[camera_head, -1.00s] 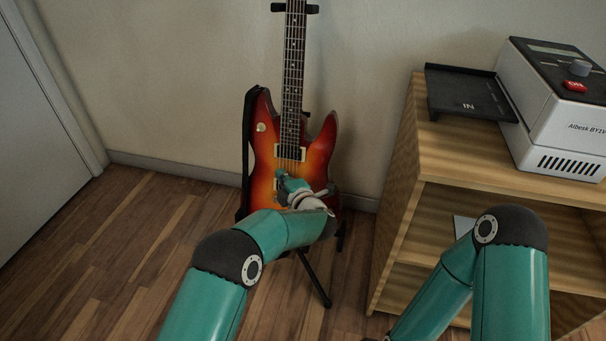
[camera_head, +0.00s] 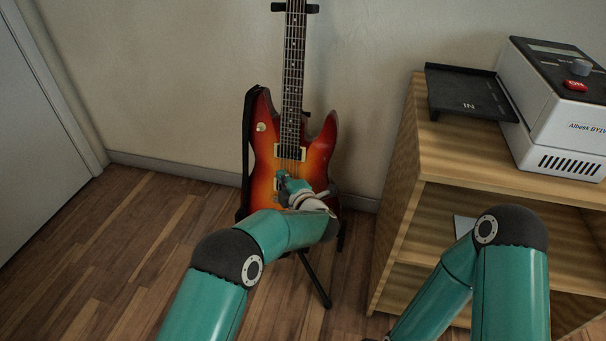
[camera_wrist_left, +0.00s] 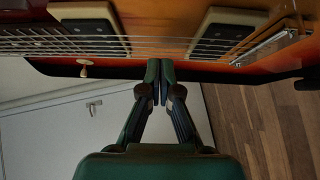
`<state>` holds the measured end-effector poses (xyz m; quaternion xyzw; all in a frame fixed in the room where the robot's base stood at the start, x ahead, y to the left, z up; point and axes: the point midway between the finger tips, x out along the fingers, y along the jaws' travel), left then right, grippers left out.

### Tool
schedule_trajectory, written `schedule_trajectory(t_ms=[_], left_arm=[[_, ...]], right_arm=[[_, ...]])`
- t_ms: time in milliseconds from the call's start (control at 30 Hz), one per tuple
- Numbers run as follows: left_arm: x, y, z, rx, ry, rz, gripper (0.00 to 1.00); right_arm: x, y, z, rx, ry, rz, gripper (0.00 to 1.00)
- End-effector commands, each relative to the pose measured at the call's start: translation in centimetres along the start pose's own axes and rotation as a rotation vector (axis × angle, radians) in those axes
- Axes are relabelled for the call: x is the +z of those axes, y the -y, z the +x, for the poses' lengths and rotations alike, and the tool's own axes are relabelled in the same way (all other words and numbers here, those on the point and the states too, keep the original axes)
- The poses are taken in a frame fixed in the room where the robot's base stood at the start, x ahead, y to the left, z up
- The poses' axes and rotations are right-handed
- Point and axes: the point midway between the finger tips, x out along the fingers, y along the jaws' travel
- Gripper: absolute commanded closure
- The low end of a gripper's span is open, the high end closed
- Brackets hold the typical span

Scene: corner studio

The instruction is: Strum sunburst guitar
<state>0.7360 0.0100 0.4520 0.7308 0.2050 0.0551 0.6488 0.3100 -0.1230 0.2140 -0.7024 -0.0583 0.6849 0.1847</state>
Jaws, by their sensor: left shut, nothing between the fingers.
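The sunburst guitar (camera_head: 318,152) stands upright on a black stand (camera_head: 318,283) against the wall, neck up. My left gripper (camera_head: 280,178) is at the lower body in the head view, in front of the strings; the wrist hides part of the body. In the left wrist view the fingers (camera_wrist_left: 160,68) are shut with nothing between them. Their tips are close to the strings (camera_wrist_left: 150,42), between the two pickups (camera_wrist_left: 90,14); whether they touch cannot be told. My right arm shows at lower right in the head view, but its gripper is out of view.
A wooden shelf unit (camera_head: 480,155) stands to the right, with a black tray (camera_head: 465,92) and a white machine (camera_head: 560,120) on top. A door (camera_head: 40,130) is at the left. The wooden floor (camera_head: 130,230) left of the guitar is clear.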

Motion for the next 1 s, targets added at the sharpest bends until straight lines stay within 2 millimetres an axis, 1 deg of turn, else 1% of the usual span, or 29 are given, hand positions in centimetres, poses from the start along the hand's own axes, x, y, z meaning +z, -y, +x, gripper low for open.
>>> schedule_trajectory(t_ms=[267,1000], left_arm=[[0.2,0.0,-0.1,0.001,0.000,0.000,1.00],[3.2,0.0,-2.1,0.001,0.000,0.000,1.00]], right_arm=[[0.0,0.0,0.1,0.000,0.000,0.000,0.36],[0.0,-0.2,0.7,0.000,0.000,0.000,0.36]])
